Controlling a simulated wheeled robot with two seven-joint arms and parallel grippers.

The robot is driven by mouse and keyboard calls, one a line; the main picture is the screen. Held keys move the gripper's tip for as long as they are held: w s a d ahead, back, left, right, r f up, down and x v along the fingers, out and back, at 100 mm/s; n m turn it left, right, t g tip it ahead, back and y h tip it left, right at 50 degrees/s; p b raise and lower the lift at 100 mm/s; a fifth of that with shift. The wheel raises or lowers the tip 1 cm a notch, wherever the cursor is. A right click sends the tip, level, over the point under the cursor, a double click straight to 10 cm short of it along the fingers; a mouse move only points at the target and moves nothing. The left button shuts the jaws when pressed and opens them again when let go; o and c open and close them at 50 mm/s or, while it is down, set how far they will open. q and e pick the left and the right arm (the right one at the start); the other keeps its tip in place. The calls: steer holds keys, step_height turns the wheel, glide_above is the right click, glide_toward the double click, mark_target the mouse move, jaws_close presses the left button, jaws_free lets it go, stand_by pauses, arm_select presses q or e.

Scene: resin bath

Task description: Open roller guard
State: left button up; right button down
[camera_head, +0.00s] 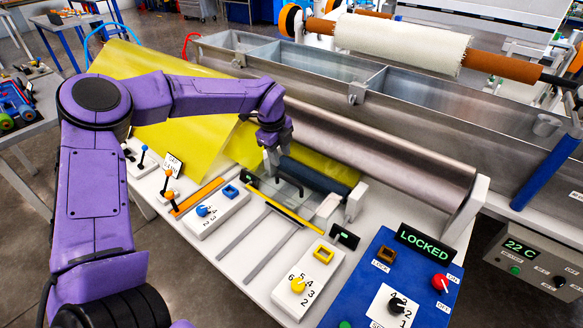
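The guard appears to be a clear panel (284,186) with a yellow front bar (292,213), lying low in front of the dark blue roller (318,176). Two grey rails (271,254) run forward from it on the white bench. My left gripper (275,162) points down above the panel's back part, near the roller's left end. Its fingers are small and dark, and I cannot tell whether they are apart or touch anything. My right gripper is out of view. A display (425,243) on the blue panel reads LOCKED in green.
The blue panel (372,266) carries a red knob (440,283) and a black dial (397,305). A yellow dial (298,286) and a blue dial (202,211) flank the rails. Yellow sheet (190,120) hangs behind my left arm. A large metal roller (390,160) and steel bath (315,84) lie behind.

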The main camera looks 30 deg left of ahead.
arm_select(q)
steer(key=p, duration=0.2)
glide_above(286, 178)
steer(key=s, duration=0.2)
step_height(286, 178, down, 5)
steer(key=f, duration=0.1)
steer(key=w+f, duration=0.1)
steer(key=f, duration=0.1)
steer(key=w+f, duration=0.1)
steer(key=shift+a+f, duration=0.15)
steer(key=shift+f, duration=0.05)
steer(key=shift+s, duration=0.2)
jaws_close()
